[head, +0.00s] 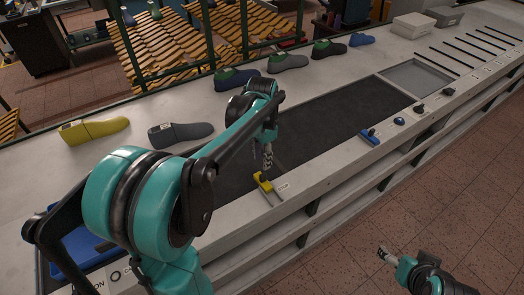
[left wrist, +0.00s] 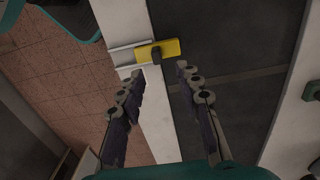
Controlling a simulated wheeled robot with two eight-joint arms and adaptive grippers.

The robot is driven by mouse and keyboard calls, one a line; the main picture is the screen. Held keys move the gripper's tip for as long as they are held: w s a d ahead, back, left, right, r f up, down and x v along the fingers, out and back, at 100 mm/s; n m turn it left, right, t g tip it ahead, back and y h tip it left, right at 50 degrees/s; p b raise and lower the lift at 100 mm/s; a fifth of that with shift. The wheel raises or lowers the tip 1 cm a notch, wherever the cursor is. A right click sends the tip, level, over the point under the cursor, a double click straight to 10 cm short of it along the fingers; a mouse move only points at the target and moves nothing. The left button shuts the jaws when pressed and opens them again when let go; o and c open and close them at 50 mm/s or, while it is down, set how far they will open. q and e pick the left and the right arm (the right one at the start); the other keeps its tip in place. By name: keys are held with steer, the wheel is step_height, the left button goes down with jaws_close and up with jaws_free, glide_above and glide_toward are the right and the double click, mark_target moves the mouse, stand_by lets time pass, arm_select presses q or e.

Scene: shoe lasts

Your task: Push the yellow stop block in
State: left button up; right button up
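The yellow stop block (head: 263,182) sits at the near edge of the dark belt, by a pale slide plate on the bench's front rail. My left gripper (head: 268,163) is just above the block in the head view. In the left wrist view its fingers (left wrist: 161,72) are spread apart with nothing between them. My right gripper (head: 384,254) is low at the right, over the floor, away from the bench; its fingers are too small to judge.
A blue stop block (head: 370,136) and dark knobs (head: 419,108) sit along the front rail to the right. Several shoe lasts, such as a yellow one (head: 94,130) and a grey one (head: 180,134), line the far side. The dark belt (head: 335,115) is clear.

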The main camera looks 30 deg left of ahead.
arm_select(q)
steer(key=shift+r, duration=1.65)
steer(key=shift+s, duration=0.1)
steer(key=s+d+f+n+t, duration=0.1)
steer(key=s+d+n+t, duration=0.2)
steer(key=s, duration=0.4)
steer(key=s+d+f+n+t+b, duration=0.1)
steer(key=s+d+f+n+t, duration=0.1)
steer(key=s+d, duration=0.4)
steer(key=shift+s+f+n+t, duration=0.3)
steer(key=shift+s+n+t, duration=0.2)
steer(key=shift+t, duration=0.6)
